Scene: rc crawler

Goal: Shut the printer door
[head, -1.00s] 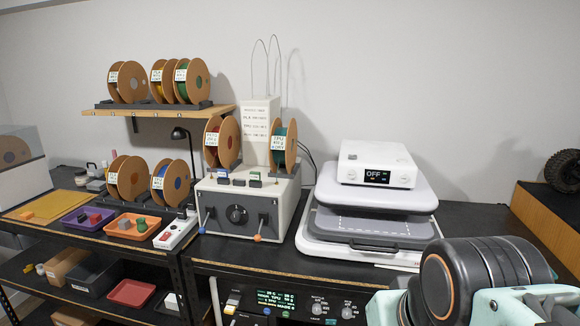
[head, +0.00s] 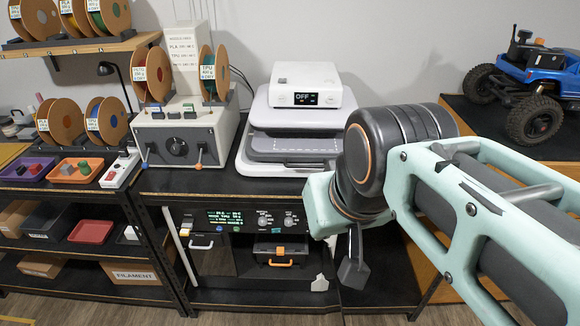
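The printer (head: 240,250) stands under the bench top, in the lower part of the head view. Its front panel (head: 250,220) has a lit green display and knobs. Below the panel, the dark interior shows, with an orange-handled part (head: 280,262) inside. A pale slanted bar (head: 182,248) stands at the printer's left side and may be the edge of its open door; I cannot tell for sure. My gripper (head: 354,268) hangs under my wrist, to the right of the printer, apart from it. Only a dark piece of it shows, so its opening is unclear.
A grey control box (head: 185,145) and a white-and-grey press (head: 290,150) stand on the bench above. A blue crawler (head: 530,75) sits on the right bench. Shelves with trays (head: 75,168) and boxes fill the left. Wood floor shows in front.

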